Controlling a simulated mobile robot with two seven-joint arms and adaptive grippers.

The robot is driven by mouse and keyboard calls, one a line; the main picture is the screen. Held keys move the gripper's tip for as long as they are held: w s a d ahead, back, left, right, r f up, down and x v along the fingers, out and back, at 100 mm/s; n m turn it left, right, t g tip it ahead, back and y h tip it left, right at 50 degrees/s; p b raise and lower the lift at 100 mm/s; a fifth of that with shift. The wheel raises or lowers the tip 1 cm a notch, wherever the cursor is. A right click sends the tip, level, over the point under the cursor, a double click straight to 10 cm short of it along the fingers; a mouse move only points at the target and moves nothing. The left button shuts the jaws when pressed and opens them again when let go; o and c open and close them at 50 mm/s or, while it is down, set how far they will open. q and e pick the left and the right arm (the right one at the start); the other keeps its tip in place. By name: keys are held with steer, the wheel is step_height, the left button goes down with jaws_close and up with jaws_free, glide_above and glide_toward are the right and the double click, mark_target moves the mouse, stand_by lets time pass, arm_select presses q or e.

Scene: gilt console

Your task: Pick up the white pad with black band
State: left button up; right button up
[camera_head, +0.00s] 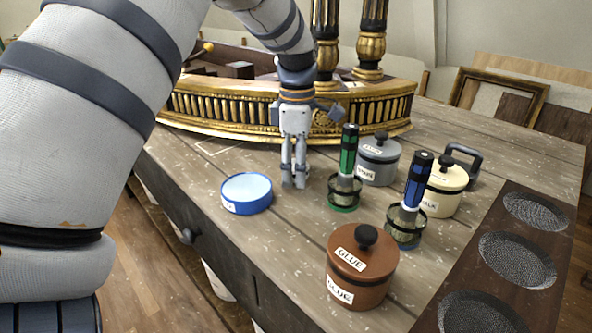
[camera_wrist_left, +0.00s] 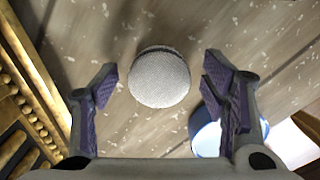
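A round, pale, woven-textured pad (camera_wrist_left: 160,77) lies on the wooden table in the left wrist view. It appears between the two fingers, with bare table showing on both sides. My left gripper (camera_head: 294,182) points down over the table, right of the blue tin. Its fingers are apart and nothing is gripped. In the head view the pad cannot be made out and seems hidden by the gripper. My right gripper is not in view.
A green-handled tool (camera_head: 348,165), a blue-handled tool (camera_head: 413,190), a grey pot (camera_head: 378,160), a cream pot (camera_head: 445,190) and a brown glue pot (camera_head: 361,268) stand to the right. A gilt base (camera_head: 220,112) is behind.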

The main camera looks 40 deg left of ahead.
arm_select(q)
steer(key=c, duration=1)
steer(key=shift+r, duration=0.25)
step_height(320, 180, up, 3)
steer(key=shift+w+f, duration=0.1)
steer(key=shift+f, duration=0.05)
steer(key=s+d+r+p, duration=0.1)
steer(key=s+d+r, duration=0.8)
steer(key=d+r, duration=0.1)
steer(key=shift+s+d+p, duration=0.1)
steer(key=shift+s+p, duration=0.2)
steer(key=shift+s, duration=0.05)
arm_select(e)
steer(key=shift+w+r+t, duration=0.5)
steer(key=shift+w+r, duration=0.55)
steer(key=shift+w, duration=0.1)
